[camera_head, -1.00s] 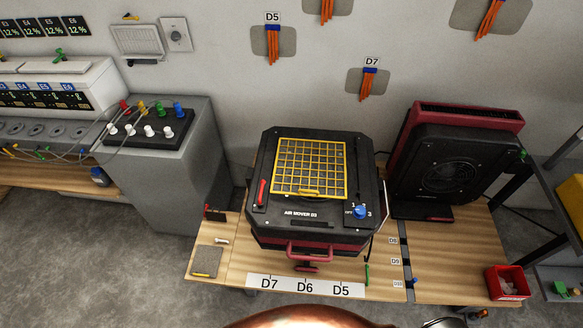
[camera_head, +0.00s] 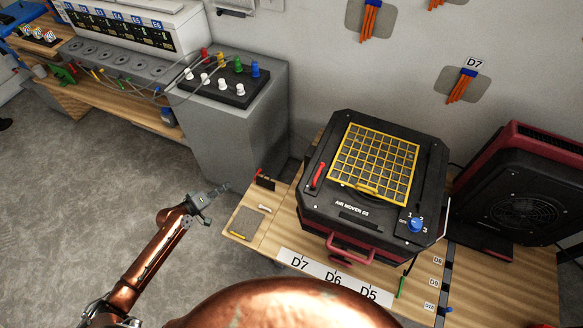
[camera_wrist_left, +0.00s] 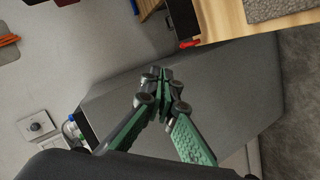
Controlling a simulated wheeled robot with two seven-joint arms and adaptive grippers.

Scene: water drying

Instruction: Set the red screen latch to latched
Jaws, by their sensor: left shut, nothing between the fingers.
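The red screen latch (camera_head: 318,175) is a small red lever on the left of the top of the black air mover (camera_head: 340,212), beside its yellow screen grid (camera_head: 373,162). It lies along the screen's left side; I cannot tell its setting. My left gripper (camera_head: 226,187) is shut and empty, left of the bench and well apart from the latch. In the left wrist view its green-padded fingers (camera_wrist_left: 161,76) meet at the tips, with the latch out of sight. My right gripper is not in view.
The wooden bench (camera_head: 275,225) carries the air mover, a grey pad (camera_head: 247,222) and a red-and-black piece (camera_head: 264,180) at its left edge. A grey cabinet (camera_head: 240,135) stands behind my left gripper. A second red-and-black fan (camera_head: 520,190) stands at right. The floor at left is clear.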

